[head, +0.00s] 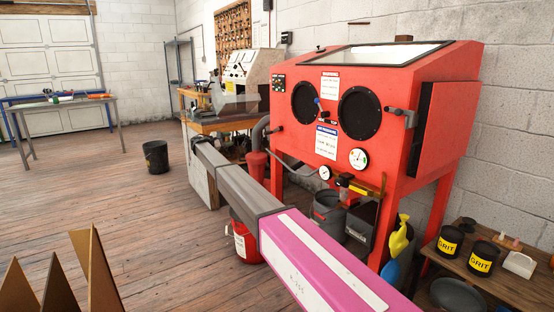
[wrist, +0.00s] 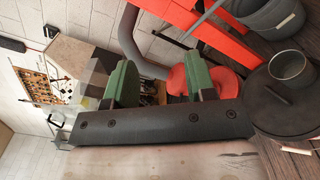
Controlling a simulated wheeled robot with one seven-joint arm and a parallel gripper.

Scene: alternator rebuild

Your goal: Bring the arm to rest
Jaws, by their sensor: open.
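My gripper (wrist: 160,80) shows in the wrist view with two green fingers spread apart. It is open, and nothing is held between the fingers. In the head view my pink and grey arm stretches from the bottom right towards the workbench at the middle left, passing in front of the red blasting cabinet (head: 405,160). I cannot make out the fingers in the head view. Whether the arm is moving cannot be told from these single frames.
The workbench (head: 212,126) stands beyond the arm. Grey buckets (head: 327,212) stand under the cabinet; a red bucket (head: 243,240) is beside the arm. A side table (head: 510,285) with grit tins (head: 482,259) is at right. A black bin (head: 156,158) stands on open floor at left.

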